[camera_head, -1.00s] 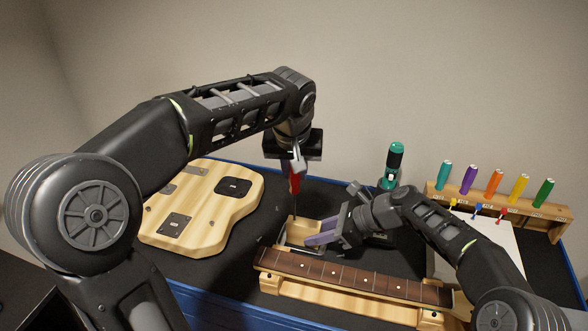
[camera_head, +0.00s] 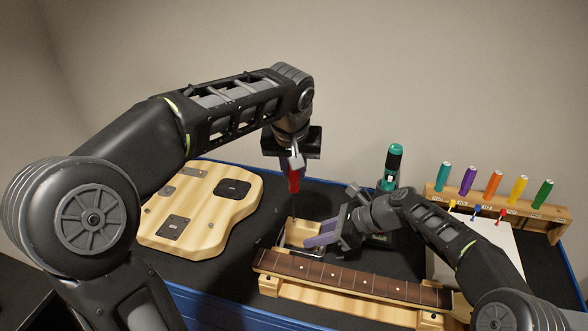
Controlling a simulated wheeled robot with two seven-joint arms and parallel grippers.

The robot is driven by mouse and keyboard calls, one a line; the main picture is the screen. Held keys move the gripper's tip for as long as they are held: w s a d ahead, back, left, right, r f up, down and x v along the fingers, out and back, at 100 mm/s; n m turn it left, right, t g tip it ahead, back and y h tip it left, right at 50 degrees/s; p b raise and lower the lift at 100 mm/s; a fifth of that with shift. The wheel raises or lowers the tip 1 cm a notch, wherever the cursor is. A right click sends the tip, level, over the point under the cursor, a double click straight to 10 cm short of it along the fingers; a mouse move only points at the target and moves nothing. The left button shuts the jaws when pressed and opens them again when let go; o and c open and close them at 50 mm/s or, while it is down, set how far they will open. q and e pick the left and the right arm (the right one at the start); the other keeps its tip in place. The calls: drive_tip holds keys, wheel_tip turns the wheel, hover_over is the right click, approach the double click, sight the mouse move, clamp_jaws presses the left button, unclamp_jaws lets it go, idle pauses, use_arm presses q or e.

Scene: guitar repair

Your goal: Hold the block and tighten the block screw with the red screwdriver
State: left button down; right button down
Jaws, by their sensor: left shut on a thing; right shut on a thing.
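My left gripper (camera_head: 292,161) is shut on the red screwdriver (camera_head: 294,181) and holds it upright, tip down. The thin shaft points down at the wooden block (camera_head: 303,232); I cannot tell whether the tip touches the screw, which is too small to make out. The block sits in a small metal-edged holder behind the guitar neck. My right gripper (camera_head: 320,236) is shut on the block from its right side, with its purple-grey fingers covering part of it.
The guitar neck (camera_head: 350,278) lies on wooden supports in front. A guitar body (camera_head: 205,208) lies at left. A teal-and-black tool (camera_head: 393,165) stands behind my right arm. A wooden rack (camera_head: 545,212) with several coloured screwdrivers and a white sheet (camera_head: 500,245) are at right.

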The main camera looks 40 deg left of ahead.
use_arm(q)
drive_tip(key=shift+r, duration=2.85)
use_arm(e)
drive_tip(key=c, duration=1.1)
unclamp_jaws()
drive_tip(key=shift+o, duration=0.2)
use_arm(q)
drive_tip(key=shift+f, duration=0.2)
use_arm(e)
drive_tip(key=shift+w+d+r, duration=0.2)
drive_tip(key=shift+d+r, duration=0.1)
drive_tip(key=shift+d, duration=0.15)
use_arm(q)
drive_tip(key=shift+f+b, duration=0.9)
drive_tip(key=shift+b, duration=0.2)
use_arm(e)
drive_tip(key=v, duration=1.1)
drive_tip(key=shift+a, duration=0.1)
